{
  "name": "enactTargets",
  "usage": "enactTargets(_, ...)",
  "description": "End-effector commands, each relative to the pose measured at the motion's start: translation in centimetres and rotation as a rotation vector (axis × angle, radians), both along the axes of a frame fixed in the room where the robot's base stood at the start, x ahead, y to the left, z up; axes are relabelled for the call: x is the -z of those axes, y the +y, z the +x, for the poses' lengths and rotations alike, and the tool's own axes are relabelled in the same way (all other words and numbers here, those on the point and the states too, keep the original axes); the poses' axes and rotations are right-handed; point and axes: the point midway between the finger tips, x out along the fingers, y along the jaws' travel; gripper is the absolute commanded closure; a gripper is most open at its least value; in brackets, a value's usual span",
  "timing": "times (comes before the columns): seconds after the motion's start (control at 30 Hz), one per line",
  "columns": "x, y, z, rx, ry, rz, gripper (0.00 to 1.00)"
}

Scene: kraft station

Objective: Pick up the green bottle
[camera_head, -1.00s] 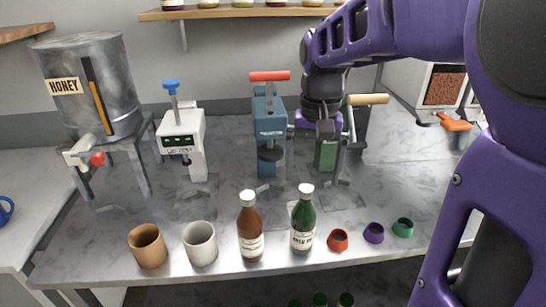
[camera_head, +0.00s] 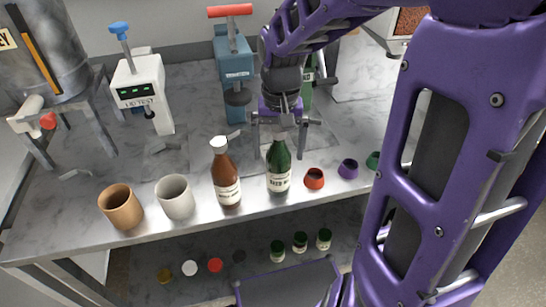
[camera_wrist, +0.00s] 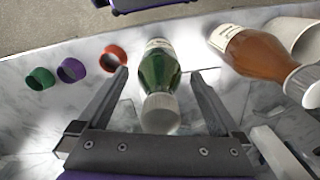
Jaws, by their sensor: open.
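The green bottle (camera_head: 279,168) stands upright near the front edge of the marble counter, with a pale cap and a white label. My gripper (camera_head: 283,122) is just above and behind it in the head view, pointing down. In the wrist view the green bottle (camera_wrist: 157,82) lies between the two spread fingers of my gripper (camera_wrist: 160,84), its cap toward the palm. The gripper is open and holds nothing. Part of the bottle's cap is hard to see behind the fingers in the head view.
A brown bottle (camera_head: 226,178) stands close on the left, with a white cup (camera_head: 175,198) and tan cup (camera_head: 120,207) beyond. Red (camera_head: 314,179) and purple (camera_head: 348,168) rings sit on the right. A blue press (camera_head: 234,65) and white tester (camera_head: 140,90) stand behind.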

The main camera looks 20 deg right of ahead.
Motion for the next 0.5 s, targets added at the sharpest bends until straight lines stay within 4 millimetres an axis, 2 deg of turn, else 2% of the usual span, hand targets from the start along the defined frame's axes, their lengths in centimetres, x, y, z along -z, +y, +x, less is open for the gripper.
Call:
enactTargets(0.07,-0.04,0.00,0.01,0.000,0.000,0.000,0.02)
enactTargets(0.5,-0.06,-0.02,0.02,0.000,0.000,0.000,0.81)
